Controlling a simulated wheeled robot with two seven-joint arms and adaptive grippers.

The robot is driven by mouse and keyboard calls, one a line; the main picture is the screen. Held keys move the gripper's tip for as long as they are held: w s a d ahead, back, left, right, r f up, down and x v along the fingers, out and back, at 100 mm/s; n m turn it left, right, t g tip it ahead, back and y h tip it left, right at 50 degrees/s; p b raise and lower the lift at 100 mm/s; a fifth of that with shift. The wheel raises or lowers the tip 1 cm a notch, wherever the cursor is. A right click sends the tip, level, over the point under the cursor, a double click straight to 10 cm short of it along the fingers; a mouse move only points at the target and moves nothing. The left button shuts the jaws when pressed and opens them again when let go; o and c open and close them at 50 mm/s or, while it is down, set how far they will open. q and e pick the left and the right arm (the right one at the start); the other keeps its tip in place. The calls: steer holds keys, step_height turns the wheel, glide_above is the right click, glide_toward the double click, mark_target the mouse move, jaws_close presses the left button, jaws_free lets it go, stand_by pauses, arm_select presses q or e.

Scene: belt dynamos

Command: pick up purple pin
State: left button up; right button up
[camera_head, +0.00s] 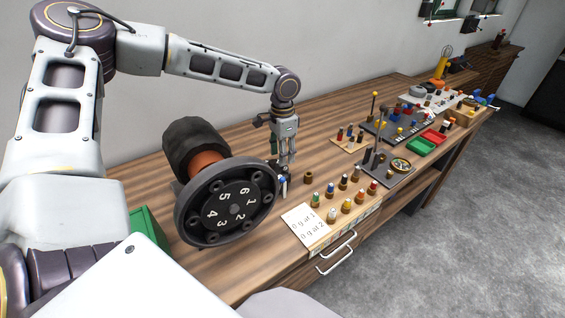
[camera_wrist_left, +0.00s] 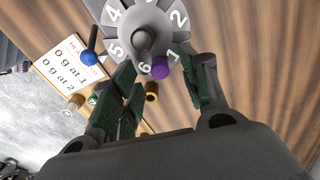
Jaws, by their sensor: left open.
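The purple pin (camera_wrist_left: 160,68) shows in the left wrist view as a short purple cylinder at the edge of the numbered wheel (camera_wrist_left: 140,25), near the 6 and the 1. My left gripper (camera_wrist_left: 166,80) is open, its two green-padded fingers on either side of the purple pin and apart from it, nothing held. In the head view the left gripper (camera_head: 284,174) points down beside the black numbered wheel (camera_head: 236,210). I cannot make out the purple pin there. My right gripper is not in view.
A blue-headed pin (camera_wrist_left: 89,57) stands left of the wheel in the wrist view. A white card (camera_head: 306,228) and a rack of several coloured pins (camera_head: 347,207) sit to the right. Red (camera_head: 433,136) and green (camera_head: 420,147) trays are farther back.

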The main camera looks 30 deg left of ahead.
arm_select(q)
steer(key=shift+f, duration=1.1)
steer(key=shift+c, duration=0.3)
jaws_close()
